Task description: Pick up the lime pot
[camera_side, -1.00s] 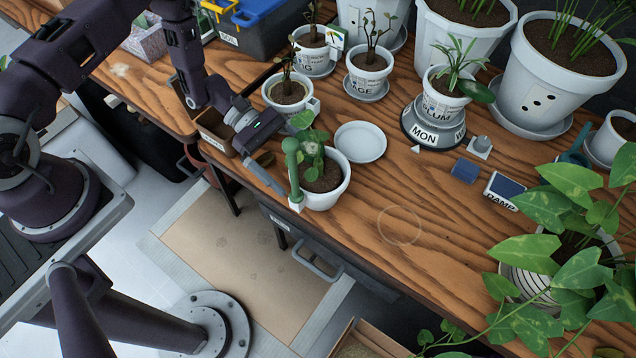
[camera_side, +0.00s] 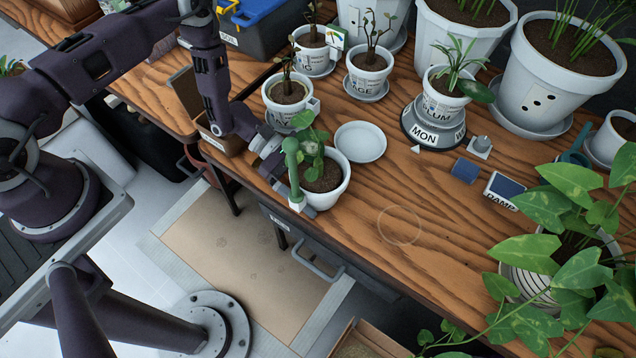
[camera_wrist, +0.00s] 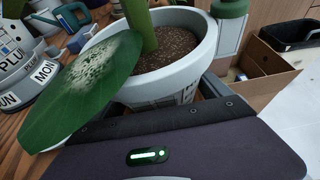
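A white pot (camera_side: 330,190) with dark soil and a broad-leaved plant stands near the table's front edge. I take it for the lime pot, but its label is mostly hidden and I cannot read its name. It also shows in the wrist view (camera_wrist: 180,75), close ahead of my gripper. My gripper (camera_side: 296,183) is low at the pot's left side, with its fingers spread about the pot. One grey finger (camera_wrist: 213,88) shows right of the pot in the wrist view; a large leaf covers the other side. I cannot tell whether the fingers touch the pot.
A green upright object with a white base (camera_side: 292,165) stands close by the pot's left side. An empty white saucer (camera_side: 360,142) lies behind it. Several labelled pots stand farther back, including PLUM (camera_side: 440,103). Bare tabletop (camera_side: 420,215) lies right of the pot.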

